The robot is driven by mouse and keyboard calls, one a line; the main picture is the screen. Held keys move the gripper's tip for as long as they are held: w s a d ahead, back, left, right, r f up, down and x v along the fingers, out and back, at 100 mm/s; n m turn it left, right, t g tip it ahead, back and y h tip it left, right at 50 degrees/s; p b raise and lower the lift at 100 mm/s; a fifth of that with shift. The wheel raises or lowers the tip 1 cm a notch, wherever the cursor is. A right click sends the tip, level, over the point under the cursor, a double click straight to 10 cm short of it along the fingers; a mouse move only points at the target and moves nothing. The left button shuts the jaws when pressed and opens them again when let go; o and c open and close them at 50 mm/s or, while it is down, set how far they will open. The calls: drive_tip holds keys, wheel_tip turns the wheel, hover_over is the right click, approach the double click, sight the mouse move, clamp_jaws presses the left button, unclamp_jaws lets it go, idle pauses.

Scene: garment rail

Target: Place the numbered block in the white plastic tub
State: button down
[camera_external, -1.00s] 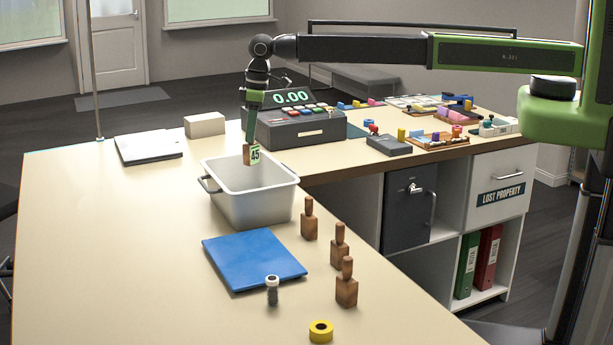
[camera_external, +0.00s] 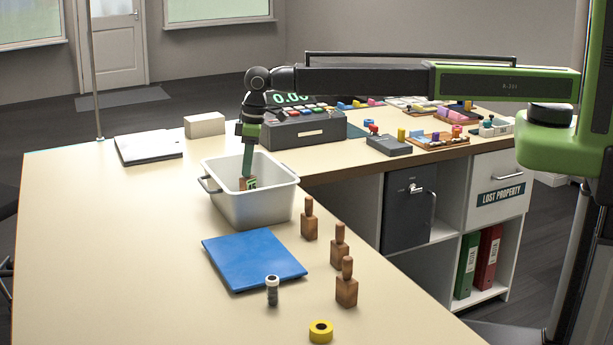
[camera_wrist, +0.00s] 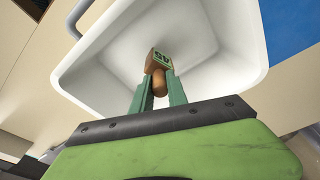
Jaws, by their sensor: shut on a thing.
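The white plastic tub (camera_external: 262,205) stands on the counter, and its inside wall (camera_wrist: 215,40) fills much of the wrist view. The numbered block (camera_external: 247,184) is a small brown wooden piece with a green-and-white number label. It hangs inside the tub, below the rim. My gripper (camera_external: 246,176) is shut on the block and reaches down into the tub. In the wrist view, the green fingers of my gripper (camera_wrist: 158,92) hold the block's rounded brown handle, with the labelled end (camera_wrist: 159,60) beyond them. I cannot tell whether the block touches the tub floor.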

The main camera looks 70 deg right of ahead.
sight(254, 177)
wheel_tip(254, 177, down, 4)
drive_tip(key=b, duration=0.2)
drive_tip(key=shift+r+b, duration=0.25)
drive_tip(key=shift+b, duration=0.05)
drive_tip(key=shift+r, duration=0.2)
drive_tip(key=shift+f, duration=0.2)
drive_tip(key=c, duration=1.3)
unclamp_jaws()
drive_tip(key=shift+r, duration=0.1)
wheel_tip(254, 177, up, 12)
drive_tip(key=s+p, duration=0.1)
drive_tip(key=p, duration=1.1)
drive_tip(key=shift+s+d, duration=0.35)
